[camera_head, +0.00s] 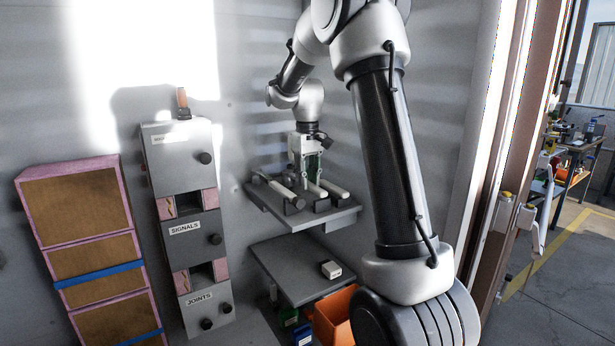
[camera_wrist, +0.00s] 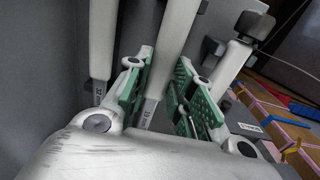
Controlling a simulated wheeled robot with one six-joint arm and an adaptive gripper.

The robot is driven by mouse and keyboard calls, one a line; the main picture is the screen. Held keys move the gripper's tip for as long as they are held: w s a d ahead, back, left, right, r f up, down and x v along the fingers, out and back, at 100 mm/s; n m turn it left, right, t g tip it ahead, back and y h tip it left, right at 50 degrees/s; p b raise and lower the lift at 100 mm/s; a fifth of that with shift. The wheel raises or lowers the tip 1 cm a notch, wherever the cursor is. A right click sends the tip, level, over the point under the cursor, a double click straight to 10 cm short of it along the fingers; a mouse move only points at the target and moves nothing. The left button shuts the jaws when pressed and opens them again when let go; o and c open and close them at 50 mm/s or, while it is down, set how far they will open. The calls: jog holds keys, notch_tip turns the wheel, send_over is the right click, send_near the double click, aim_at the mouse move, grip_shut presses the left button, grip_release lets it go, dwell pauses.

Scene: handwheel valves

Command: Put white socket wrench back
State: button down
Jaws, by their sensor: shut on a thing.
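My gripper (camera_head: 305,172) is at the upper wall shelf (camera_head: 341,218), pointing down. In the wrist view, the green-padded fingers of my gripper (camera_wrist: 158,98) stand on both sides of a white socket wrench (camera_wrist: 177,42), and the gripper is shut on it. This wrench lies between two other white-handled tools on the shelf, the left tool (camera_wrist: 102,40) and the right tool (camera_wrist: 232,63). Both lie close beside the fingers. In the head view the gripper partly hides the held wrench, so I cannot tell whether it rests fully in its holder.
A lower shelf (camera_head: 285,258) holds a small white box (camera_head: 331,269). An orange bin (camera_head: 335,318) stands below. Left of the shelves is a grey cabinet column (camera_head: 180,160), then brown boxes (camera_head: 75,205). A doorway opens on the right.

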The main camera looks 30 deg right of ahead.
jog(key=shift+f, duration=0.4)
jog(key=c, duration=1.1)
grip_release()
jog(key=shift+c, duration=0.2)
jog(key=o, duration=0.5)
jog(key=shift+c, duration=0.2)
jog(key=shift+r, duration=3)
